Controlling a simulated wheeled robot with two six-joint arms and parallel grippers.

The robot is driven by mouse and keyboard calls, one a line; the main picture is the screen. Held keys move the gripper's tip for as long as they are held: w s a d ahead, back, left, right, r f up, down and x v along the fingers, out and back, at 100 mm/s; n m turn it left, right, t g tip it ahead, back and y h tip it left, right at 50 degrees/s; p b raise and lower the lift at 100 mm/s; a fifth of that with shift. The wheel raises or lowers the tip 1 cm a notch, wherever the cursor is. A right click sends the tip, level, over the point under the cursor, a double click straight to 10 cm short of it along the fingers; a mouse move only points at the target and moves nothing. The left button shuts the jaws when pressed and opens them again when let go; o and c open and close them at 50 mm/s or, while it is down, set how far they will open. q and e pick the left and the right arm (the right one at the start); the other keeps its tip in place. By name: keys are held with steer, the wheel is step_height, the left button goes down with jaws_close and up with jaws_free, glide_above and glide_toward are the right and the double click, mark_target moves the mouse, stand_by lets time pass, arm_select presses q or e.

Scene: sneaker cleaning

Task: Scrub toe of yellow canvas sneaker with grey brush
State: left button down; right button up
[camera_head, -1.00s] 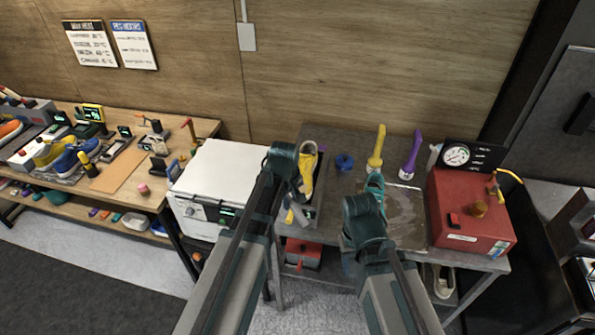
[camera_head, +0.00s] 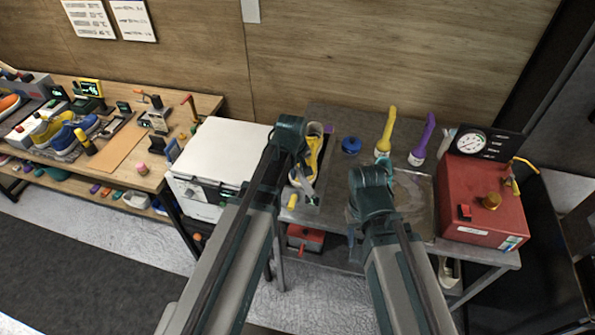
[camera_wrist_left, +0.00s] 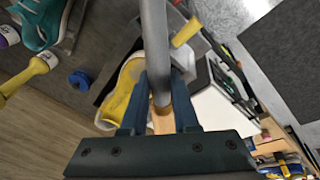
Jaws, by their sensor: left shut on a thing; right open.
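The yellow canvas sneaker (camera_head: 317,152) lies in a dark tray on the grey bench, partly hidden by my left gripper. It also shows in the left wrist view (camera_wrist_left: 118,100), just beyond the fingers. My left gripper (camera_wrist_left: 158,85) is shut on a grey rod-like handle, seemingly the grey brush (camera_wrist_left: 154,40). The brush head cannot be made out, so I cannot tell whether it touches the sneaker. In the head view my left gripper is over the sneaker's left side. My right gripper (camera_head: 383,163) is open over the bench, right of the sneaker; its fingertips are partly hidden.
A red box (camera_head: 480,200) with a gauge stands right; a white box (camera_head: 228,150) stands left. A metal tray (camera_head: 420,215) lies under my right arm.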

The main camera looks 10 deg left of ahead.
arm_select(q)
steer(key=shift+b+x, duration=1.95)
steer(key=shift+x, duration=0.4)
steer(key=shift+b+x, duration=0.95)
steer(key=shift+x, duration=0.05)
steer(key=shift+r, duration=0.1)
steer(key=d, duration=0.4)
steer(key=shift+s, duration=0.15)
steer(key=d, duration=0.4)
steer(key=shift+f, duration=0.2)
